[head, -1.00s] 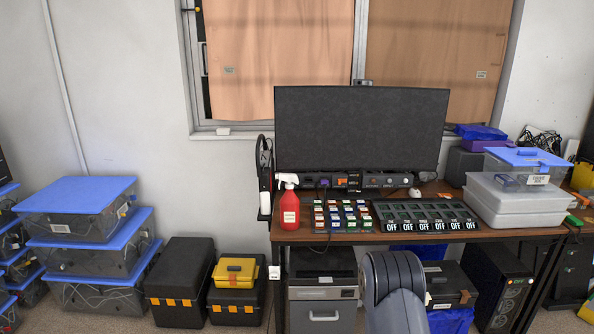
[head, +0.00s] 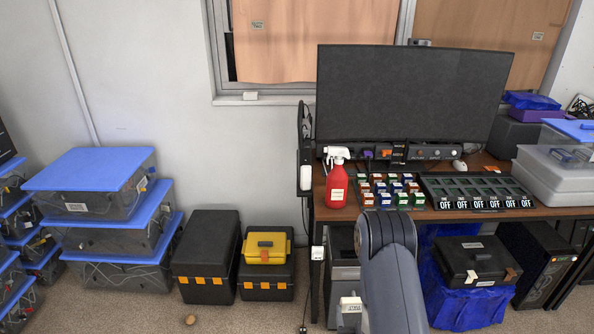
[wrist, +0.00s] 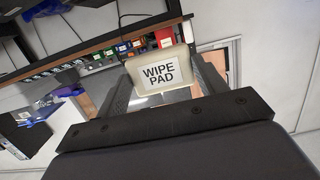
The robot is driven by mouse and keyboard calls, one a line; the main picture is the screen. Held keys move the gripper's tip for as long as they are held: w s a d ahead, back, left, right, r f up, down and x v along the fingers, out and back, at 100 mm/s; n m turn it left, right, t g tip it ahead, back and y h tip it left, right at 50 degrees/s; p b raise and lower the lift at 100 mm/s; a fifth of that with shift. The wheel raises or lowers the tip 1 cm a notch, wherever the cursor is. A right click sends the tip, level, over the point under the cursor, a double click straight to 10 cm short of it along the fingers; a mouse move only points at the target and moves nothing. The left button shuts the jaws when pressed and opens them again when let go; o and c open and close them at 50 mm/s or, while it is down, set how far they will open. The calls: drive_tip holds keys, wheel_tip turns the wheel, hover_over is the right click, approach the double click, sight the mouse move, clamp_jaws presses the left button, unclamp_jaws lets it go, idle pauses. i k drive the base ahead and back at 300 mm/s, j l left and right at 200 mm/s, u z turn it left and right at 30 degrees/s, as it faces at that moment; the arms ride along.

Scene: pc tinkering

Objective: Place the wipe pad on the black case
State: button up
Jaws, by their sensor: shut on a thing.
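The wipe pad (wrist: 160,73) is a cream block with a white label reading "WIPE PAD". In the wrist view my gripper (wrist: 161,60) is shut on it, with a dark finger on each side. I cannot tell which one the task names.
The desk (head: 400,212) holds a red spray bottle (head: 337,180), a monitor (head: 412,95), small coloured boxes and a rack of OFF labels. The yellow toolbox (head: 265,247) covers part of one case's top. Blue-lidded bins (head: 100,182) stand at left. Floor in front of the cases looks mostly clear.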

sight(200, 251)
drive_tip(key=i+j, duration=0.2)
drive_tip(key=j, duration=0.2)
drive_tip(key=i+j, duration=0.25)
drive_tip(key=j, duration=0.15)
drive_tip(key=i+j, duration=0.2)
drive_tip(key=j, duration=0.2)
drive_tip(key=i+j, duration=0.25)
drive_tip(key=j, duration=0.2)
drive_tip(key=i+j, duration=0.2)
drive_tip(key=j, duration=0.2)
drive_tip(key=i+j, duration=0.25)
drive_tip(key=j, duration=0.15)
drive_tip(key=i+j, duration=0.2)
drive_tip(key=j, duration=0.2)
drive_tip(key=i+j, duration=0.2)
drive_tip(key=j, duration=0.2)
